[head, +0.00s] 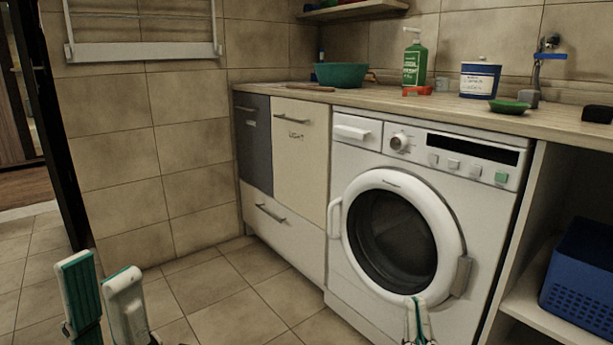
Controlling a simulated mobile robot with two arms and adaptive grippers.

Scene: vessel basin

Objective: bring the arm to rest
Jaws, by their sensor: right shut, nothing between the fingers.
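My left gripper (98,272) is at the bottom left, with its two white and teal fingers apart and nothing visible between them. It is in front of the tiled floor. My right gripper (415,304) is at the bottom, right of centre, with its fingers together and empty. In the picture it overlaps the lower front of the white washing machine (345,285); I cannot tell how far apart they are. Only the ends of both grippers show.
The washing machine's round door is shut. Left of it stand closed cabinet fronts (300,160). The wooden counter (350,97) bears a teal basin (341,75), a green bottle (414,65) and a blue tin (480,79). A blue basket (580,285) sits at right. The floor at left is clear.

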